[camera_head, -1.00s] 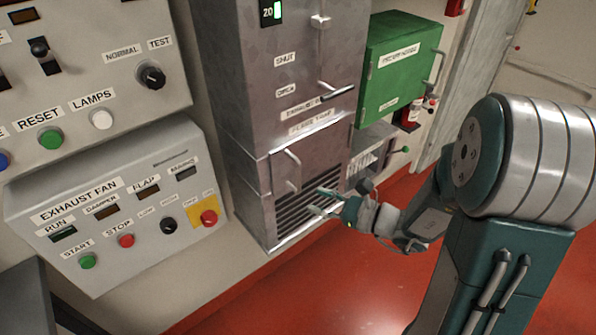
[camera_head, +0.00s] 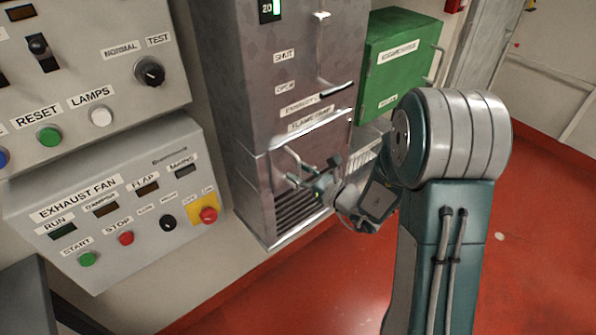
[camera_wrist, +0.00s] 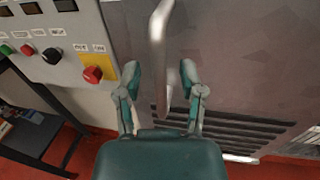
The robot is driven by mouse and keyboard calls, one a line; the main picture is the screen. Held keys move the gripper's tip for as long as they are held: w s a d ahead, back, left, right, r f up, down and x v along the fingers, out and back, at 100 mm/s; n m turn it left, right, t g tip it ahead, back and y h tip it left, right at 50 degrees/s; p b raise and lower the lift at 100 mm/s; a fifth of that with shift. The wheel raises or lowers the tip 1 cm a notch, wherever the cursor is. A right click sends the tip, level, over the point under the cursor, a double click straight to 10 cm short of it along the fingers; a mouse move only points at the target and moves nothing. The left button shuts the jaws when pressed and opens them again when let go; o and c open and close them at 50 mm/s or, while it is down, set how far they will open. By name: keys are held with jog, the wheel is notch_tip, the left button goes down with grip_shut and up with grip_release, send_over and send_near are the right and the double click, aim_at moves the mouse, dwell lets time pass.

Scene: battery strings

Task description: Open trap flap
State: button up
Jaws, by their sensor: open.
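The trap flap (camera_head: 325,150) is a grey metal panel low on the tall cabinet, under a label that seems to read FLAME TRAP. It looks closed, with dark louvre slots (camera_head: 300,207) below. Its bar handle (camera_head: 289,158) is at the left of the panel; the bar also shows in the wrist view (camera_wrist: 157,30). My gripper (camera_head: 300,180) is at the lower part of this handle. In the wrist view my gripper (camera_wrist: 160,72) is open, and the bar's lower end lies between the two fingers in the picture. I cannot tell whether either finger touches it.
The exhaust fan panel (camera_head: 130,235) with buttons and a red knob stands left of the cabinet. Another handle (camera_head: 338,90) sticks out above the flap. A green box (camera_head: 400,60) is on the right. The red floor (camera_head: 270,300) in front is clear.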

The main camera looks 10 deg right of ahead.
jog(key=shift+w+a, duration=0.2)
grip_shut()
jog(key=shift+s+d, duration=0.1)
jog(key=shift+d, duration=0.05)
